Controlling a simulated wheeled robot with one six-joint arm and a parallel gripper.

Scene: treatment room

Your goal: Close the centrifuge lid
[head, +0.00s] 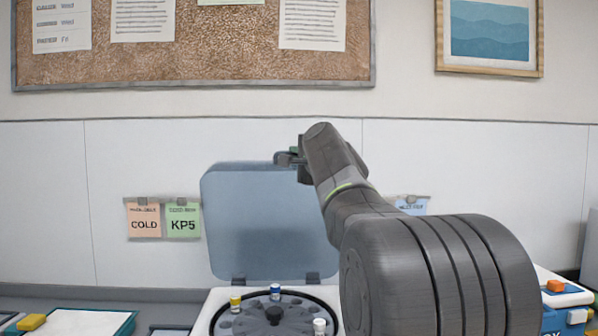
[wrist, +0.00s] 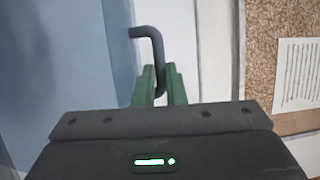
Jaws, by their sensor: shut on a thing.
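The centrifuge lid (head: 268,225) is a blue-grey panel standing upright, fully raised, at the back of the centrifuge (head: 212,312). It also fills the left of the wrist view (wrist: 60,60). My gripper (head: 291,157) is at the lid's top edge, right of its middle. In the wrist view its green fingers (wrist: 158,80) are shut on a dark bent handle (wrist: 152,40) at the lid's edge. The open bowl shows a dark rotor (head: 273,316) with several capped tubes. My arm hides the right side of the lid and centrifuge.
A blue box (head: 567,316) with an orange item stands at the right. The wall with two cards (head: 164,221) is behind the lid.

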